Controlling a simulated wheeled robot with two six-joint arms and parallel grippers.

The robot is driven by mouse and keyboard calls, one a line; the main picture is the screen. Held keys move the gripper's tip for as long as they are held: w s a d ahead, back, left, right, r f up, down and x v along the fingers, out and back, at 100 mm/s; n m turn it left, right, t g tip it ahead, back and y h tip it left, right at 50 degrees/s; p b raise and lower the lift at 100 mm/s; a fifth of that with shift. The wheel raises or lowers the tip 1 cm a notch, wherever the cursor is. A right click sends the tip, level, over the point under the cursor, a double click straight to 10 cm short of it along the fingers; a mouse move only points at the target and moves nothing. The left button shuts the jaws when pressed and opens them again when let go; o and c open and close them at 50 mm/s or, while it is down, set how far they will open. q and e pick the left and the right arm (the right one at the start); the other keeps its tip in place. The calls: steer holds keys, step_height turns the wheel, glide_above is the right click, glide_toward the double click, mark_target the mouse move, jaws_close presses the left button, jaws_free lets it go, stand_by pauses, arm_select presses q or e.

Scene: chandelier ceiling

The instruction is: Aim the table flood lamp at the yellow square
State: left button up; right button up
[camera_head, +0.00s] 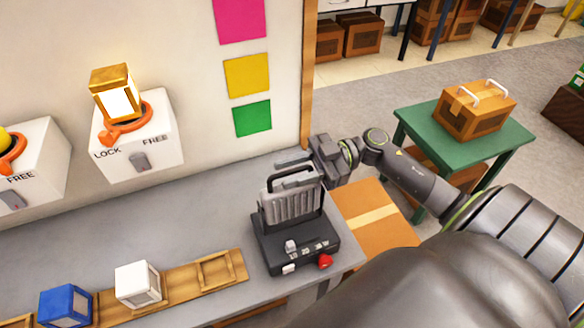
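The table flood lamp (291,207) stands on the grey counter right of centre. It has a grey ribbed back facing me, a black handle on top and a black base (296,245) with small knobs and a red knob. Its light face is hidden. The yellow square (247,76) is on the wall behind, between a pink square (241,18) and a green square (252,118). My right gripper (292,158) is just behind the top of the lamp's handle, pointing left. I cannot tell whether it touches the lamp or is open. My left gripper is not in view.
A lit amber lantern (115,92) sits in an orange ring on a white LOCK/FREE wall box (139,140). A wooden rack (193,284) with white and blue cubes lies at the front left. A cardboard box (372,212) is right of the counter. The counter (205,215) left of the lamp is clear.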

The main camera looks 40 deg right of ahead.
jaws_close()
steer(key=shift+s, duration=0.2)
stand_by(0.7)
steer(key=shift+s+a+f+n+b, duration=0.15)
steer(key=shift+s+n+b, duration=0.1)
steer(key=shift+s+n, duration=0.45)
steer(key=shift+s+a+f+n+b, duration=0.1)
steer(key=shift+s+a+n+b, duration=0.15)
steer(key=shift+s+n, duration=0.4)
steer(key=shift+s+a+f+n+b, duration=0.15)
steer(key=shift+s+n+b, duration=0.1)
steer(key=shift+s+n, duration=0.45)
steer(key=shift+w, duration=0.1)
